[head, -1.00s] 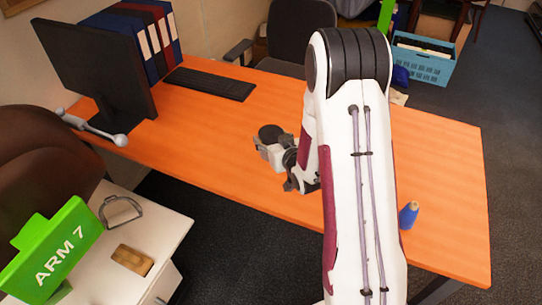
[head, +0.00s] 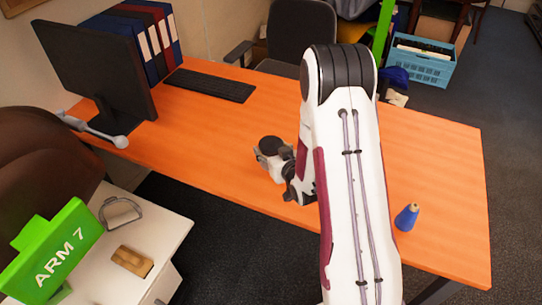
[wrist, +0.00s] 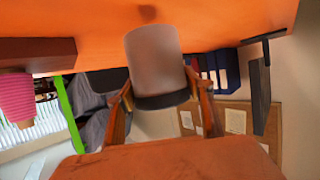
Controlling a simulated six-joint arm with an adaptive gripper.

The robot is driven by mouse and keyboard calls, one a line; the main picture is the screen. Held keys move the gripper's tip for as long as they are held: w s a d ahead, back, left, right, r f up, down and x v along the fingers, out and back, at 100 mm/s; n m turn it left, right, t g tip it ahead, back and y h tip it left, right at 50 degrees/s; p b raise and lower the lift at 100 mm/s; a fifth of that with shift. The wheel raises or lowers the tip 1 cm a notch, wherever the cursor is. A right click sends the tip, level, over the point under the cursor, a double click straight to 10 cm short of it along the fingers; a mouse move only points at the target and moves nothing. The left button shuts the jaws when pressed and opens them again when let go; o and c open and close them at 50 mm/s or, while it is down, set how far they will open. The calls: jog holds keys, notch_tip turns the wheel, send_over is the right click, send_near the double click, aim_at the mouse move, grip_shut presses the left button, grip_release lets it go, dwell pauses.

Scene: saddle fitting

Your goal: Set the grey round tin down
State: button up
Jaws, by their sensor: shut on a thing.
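The grey round tin (wrist: 155,62) is held between the two fingers of my gripper (wrist: 165,108) in the wrist view, which shows the room upside down. The tin is about upright, with its dark end up. In the head view the tin's dark round top (head: 271,143) shows above my gripper (head: 272,158), over the middle of the orange desk (head: 435,165). My arm hides part of the gripper there. I cannot tell whether the tin's underside touches the desk.
A blue cone (head: 407,217) stands on the desk right of my arm. A keyboard (head: 210,84), monitor (head: 95,70) and binders (head: 145,38) are at the back left. A pink ribbed thing (wrist: 17,95) and a brown block (wrist: 38,54) show in the wrist view.

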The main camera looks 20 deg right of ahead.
jog(key=shift+f, duration=1.65)
jog(key=shift+f, duration=0.15)
jog(key=o, duration=1.3)
jog(key=shift+c, duration=0.2)
jog(key=v, duration=0.7)
jog(key=shift+s+r, duration=0.2)
jog(key=shift+r, duration=0.05)
jog(key=shift+r, duration=0.1)
